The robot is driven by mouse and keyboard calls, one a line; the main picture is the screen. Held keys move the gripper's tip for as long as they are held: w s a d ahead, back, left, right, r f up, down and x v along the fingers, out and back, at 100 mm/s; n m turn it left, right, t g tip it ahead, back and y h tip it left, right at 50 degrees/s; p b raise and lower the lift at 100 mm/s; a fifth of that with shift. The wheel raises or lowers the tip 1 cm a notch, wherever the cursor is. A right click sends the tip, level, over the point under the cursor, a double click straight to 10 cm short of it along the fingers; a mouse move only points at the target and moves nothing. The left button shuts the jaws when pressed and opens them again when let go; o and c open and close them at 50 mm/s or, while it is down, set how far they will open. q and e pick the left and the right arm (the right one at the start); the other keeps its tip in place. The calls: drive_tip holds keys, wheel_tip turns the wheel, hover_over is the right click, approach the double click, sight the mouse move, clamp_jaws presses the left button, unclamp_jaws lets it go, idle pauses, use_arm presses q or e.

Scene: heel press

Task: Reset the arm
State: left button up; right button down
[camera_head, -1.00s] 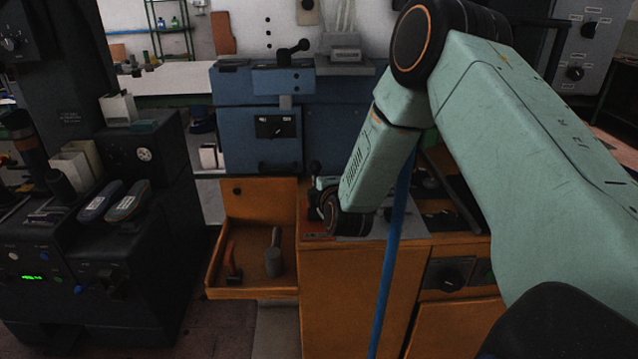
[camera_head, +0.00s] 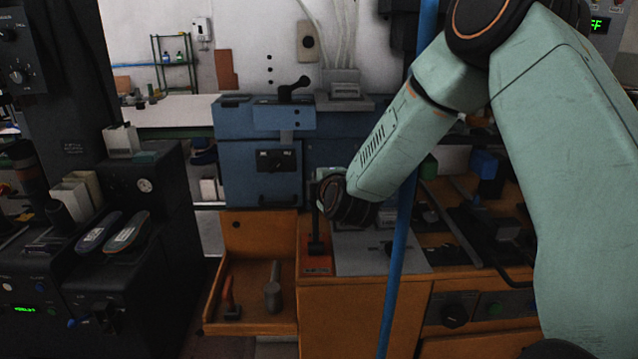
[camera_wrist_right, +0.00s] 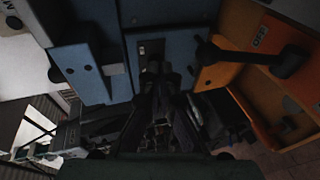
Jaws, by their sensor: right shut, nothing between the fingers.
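My right arm (camera_head: 405,150) comes in from the right, its wrist above the orange bench. In the head view its gripper is hidden behind the wrist. In the right wrist view my right gripper (camera_wrist_right: 158,72) is dark, shut and empty, with the blue machine (camera_wrist_right: 100,75) beyond it. A dark upright lever (camera_head: 316,228) stands on an orange-red plate (camera_head: 317,267) just left of and below the wrist. A dark lever with a thick end (camera_wrist_right: 252,60) also shows in the right wrist view, over an orange surface marked OFF, apart from the fingers. My left gripper is out of view.
An open orange drawer (camera_head: 250,328) holds two hand tools. A black machine (camera_head: 140,270) with two shoe-like pieces (camera_head: 125,231) stands at left. The blue machine (camera_head: 258,150) is behind the bench.

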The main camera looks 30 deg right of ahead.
idle(0.3)
drive_tip(key=s+a+f+m+g+y+b, duration=0.1)
drive_tip(key=s+a+f+m+g, duration=0.1)
drive_tip(key=s+a+f+m, duration=0.4)
drive_tip(key=s+a+f+m+g+y, duration=0.2)
drive_tip(key=s+f+m, duration=0.1)
drive_tip(key=f, duration=0.5)
drive_tip(key=s+a+f+m+g+y+b, duration=0.1)
drive_tip(key=s+a+f+m, duration=0.25)
drive_tip(key=s+f, duration=0.2)
drive_tip(key=s+a+f+g+b, duration=0.1)
drive_tip(key=s+a+f+g, duration=0.1)
drive_tip(key=s+f, duration=0.4)
drive_tip(key=s+a+f+m+g+b, duration=0.1)
drive_tip(key=s+f+g, duration=0.3)
drive_tip(key=s, duration=1)
drive_tip(key=s+a+f+g+y+b, duration=0.1)
drive_tip(key=s+a+f+g, duration=0.1)
drive_tip(key=s+f, duration=0.6)
drive_tip(key=shift+s+a+f+g, duration=0.2)
drive_tip(key=shift+s+a+g, duration=0.25)
drive_tip(key=shift+s, duration=0.6)
drive_tip(key=shift+d+m, duration=0.1)
drive_tip(key=shift+m, duration=0.15)
